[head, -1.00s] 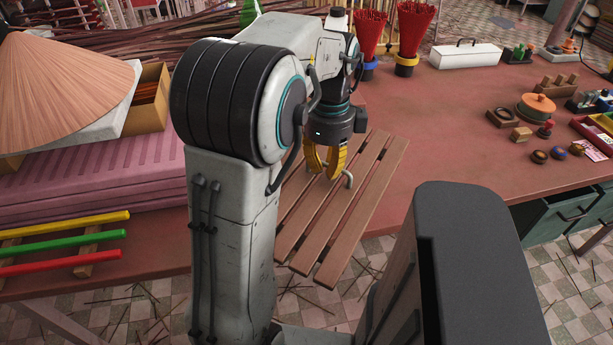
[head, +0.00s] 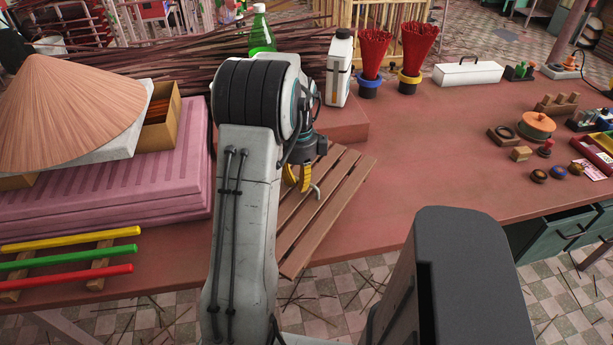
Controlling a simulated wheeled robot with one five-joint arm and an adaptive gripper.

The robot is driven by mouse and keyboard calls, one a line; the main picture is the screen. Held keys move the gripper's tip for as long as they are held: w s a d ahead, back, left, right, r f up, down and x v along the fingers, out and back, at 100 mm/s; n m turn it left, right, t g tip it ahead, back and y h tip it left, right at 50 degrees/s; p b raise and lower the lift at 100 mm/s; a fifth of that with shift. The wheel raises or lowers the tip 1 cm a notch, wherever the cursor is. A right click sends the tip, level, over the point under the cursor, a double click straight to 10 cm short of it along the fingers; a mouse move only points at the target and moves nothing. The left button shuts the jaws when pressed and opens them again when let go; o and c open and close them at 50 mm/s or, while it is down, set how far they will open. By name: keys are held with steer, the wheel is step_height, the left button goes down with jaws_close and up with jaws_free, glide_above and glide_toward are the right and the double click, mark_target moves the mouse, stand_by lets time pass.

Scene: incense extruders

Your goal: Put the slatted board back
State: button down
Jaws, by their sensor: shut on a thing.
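The slatted board (head: 335,205) is a brown board of several parallel slats with a bent grey handle (head: 317,190) on it. It lies at an angle over the table's near middle, its near end reaching slightly past the front edge. Whether it rests on the tabletop or hangs just above cannot be told. My gripper (head: 298,179), with yellow fingers, points down at the handle and is shut on the board there. My arm hides the board's left part and much of the grip.
Pink stacked slabs (head: 180,190) with a conical hat (head: 70,110) stand left. Coloured rods (head: 75,255) lie at front left. A white bottle (head: 339,68), green bottle (head: 261,35) and red stick bundles (head: 373,52) stand behind. The red tabletop (head: 430,150) is clear right of the board.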

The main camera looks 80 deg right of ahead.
mark_target(298, 191)
steer(key=shift+w+d, duration=0.2)
step_height(298, 191, down, 2)
steer(key=p, duration=0.2)
steer(key=shift+p, duration=0.3)
steer(key=shift+f+p, duration=0.65)
steer(key=shift+f, duration=0.45)
steer(key=shift+f, duration=0.1)
steer(key=c, duration=1.7)
jaws_free()
steer(key=shift+f, duration=0.15)
steer(key=shift+c, duration=0.2)
steer(key=o, duration=0.4)
